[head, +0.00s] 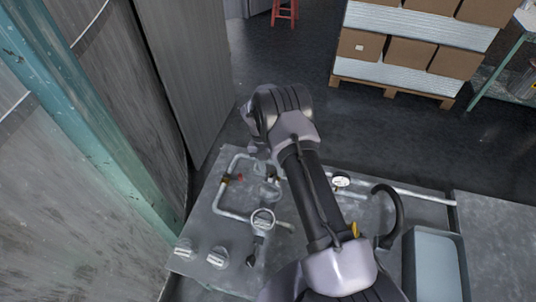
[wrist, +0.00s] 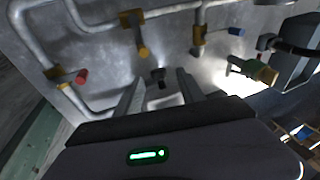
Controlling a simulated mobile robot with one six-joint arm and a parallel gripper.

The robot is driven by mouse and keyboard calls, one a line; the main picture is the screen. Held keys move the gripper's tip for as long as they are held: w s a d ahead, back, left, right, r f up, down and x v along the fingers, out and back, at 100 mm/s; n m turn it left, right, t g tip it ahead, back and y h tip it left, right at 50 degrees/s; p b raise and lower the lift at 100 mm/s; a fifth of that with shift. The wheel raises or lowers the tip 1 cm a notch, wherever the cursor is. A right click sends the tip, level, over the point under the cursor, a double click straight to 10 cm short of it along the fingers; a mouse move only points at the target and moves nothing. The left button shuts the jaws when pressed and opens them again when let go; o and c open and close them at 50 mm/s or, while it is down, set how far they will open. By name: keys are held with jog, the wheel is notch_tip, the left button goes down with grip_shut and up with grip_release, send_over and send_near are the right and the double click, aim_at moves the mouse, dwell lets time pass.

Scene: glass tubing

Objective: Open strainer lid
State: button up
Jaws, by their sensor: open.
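My gripper (wrist: 158,84) is open in the wrist view, its two grey fingers spread with nothing held between them. A small dark fitting (wrist: 158,76) shows between and beyond the fingertips, against the grey panel. I cannot tell whether it belongs to the strainer or how far away it is. In the head view, a round fitting with a pale rim (head: 262,219) sits on the pipework; it may be the strainer, but its lid cannot be made out. My arm covers part of the pipework there, and the gripper's fingers are not clear.
Grey pipes run over the metal panel (head: 205,225). A red-handled valve (wrist: 80,76), a blue handle (wrist: 237,31) and a green-and-brass fitting (wrist: 262,72) stick out around the gripper. A gauge (head: 341,181) and a grey bin (head: 436,265) are to the right. A wall stands left.

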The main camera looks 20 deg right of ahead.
jog(key=p+v, duration=0.1)
jog(key=v, duration=0.9)
jog(key=shift+r+p, duration=0.3)
jog(key=shift+r, duration=0.1)
jog(key=shift+w+a, duration=0.1)
jog(key=shift+w, duration=0.05)
